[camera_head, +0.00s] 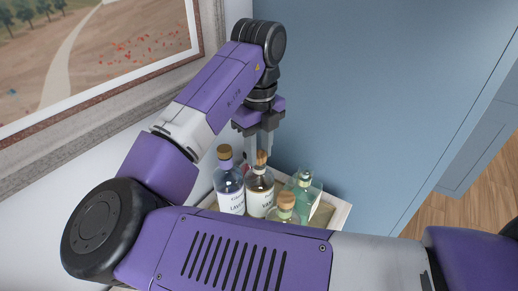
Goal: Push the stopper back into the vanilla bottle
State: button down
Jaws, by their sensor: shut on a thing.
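The vanilla bottle (260,200), dark with a pale label reading "VAN", stands upright among other bottles. A brown stopper (261,157) is at the top of its neck. My gripper (261,152) points down over this bottle and is shut on the stopper, with one finger on each side of it. The stopper is in line with the neck as far as I can see. I cannot tell whether it is inside the mouth, just resting on it or slightly above it. My own arm hides the lower part of the bottle group.
A lavender bottle (230,195) with a cork stands close on the left. A corked bottle (286,215) is in front, and a green-tinted bottle (303,191) is at the right. They stand on a pale shelf (341,214). A blue panel (370,90) rises behind; a framed picture hangs left.

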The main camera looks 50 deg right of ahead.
jog(key=shift+c, duration=2.4)
grip_release()
jog(key=shift+r, duration=0.15)
jog(key=shift+r+p, duration=3)
jog(key=shift+r, duration=0.35)
grip_shut()
jog(key=shift+f, duration=0.35)
